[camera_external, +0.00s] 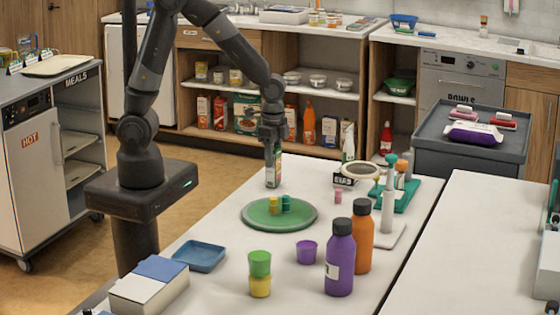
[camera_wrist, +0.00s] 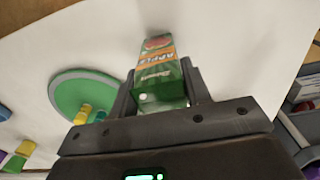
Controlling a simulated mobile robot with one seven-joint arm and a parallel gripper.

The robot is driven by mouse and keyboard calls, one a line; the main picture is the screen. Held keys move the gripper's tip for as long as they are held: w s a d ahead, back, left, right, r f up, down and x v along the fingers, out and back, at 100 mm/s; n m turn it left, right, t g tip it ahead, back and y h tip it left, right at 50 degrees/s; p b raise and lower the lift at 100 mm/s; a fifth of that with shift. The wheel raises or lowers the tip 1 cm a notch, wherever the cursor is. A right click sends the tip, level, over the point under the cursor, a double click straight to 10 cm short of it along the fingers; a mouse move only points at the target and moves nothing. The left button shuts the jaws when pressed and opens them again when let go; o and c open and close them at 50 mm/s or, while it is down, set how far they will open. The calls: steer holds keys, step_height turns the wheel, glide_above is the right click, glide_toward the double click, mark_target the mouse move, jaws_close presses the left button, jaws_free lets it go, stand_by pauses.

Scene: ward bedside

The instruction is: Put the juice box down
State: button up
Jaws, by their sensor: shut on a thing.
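The juice box (camera_wrist: 158,70) is green with an orange and white label reading "APPLE", seen between the jaws in the wrist view. My gripper (camera_wrist: 162,92) is shut on it. In the external view my gripper (camera_external: 272,142) points down over the far part of the white table, behind the green round tray. The juice box (camera_external: 273,170) hangs upright below it, partly covered by the fingers. Its lower end is at or just above the table top; I cannot tell whether it touches.
The green round tray (camera_external: 252,216) holds small yellow and teal cups. Purple (camera_external: 340,260) and orange (camera_external: 362,240) bottles stand nearer. Bare table surrounds the box.

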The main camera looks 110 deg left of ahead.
steer(key=o, duration=1.1)
steer(key=shift+f, duration=0.15)
step_height(320, 180, up, 12)
steer(key=shift+r, duration=0.2)
steer(key=shift+s+d+r+t, duration=0.95)
steer(key=shift+s+d+r, duration=0.4)
steer(key=shift+s+d, duration=1.1)
steer(key=shift+s+d+r+t, duration=0.9)
steer(key=shift+s+d+r, duration=0.4)
steer(key=shift+s+d, duration=1.1)
steer(key=shift+s+d+r+t, duration=0.95)
steer(key=shift+s+d+r, duration=0.4)
steer(key=shift+s+d, duration=1.05)
steer(key=shift+s+a, duration=0.25)
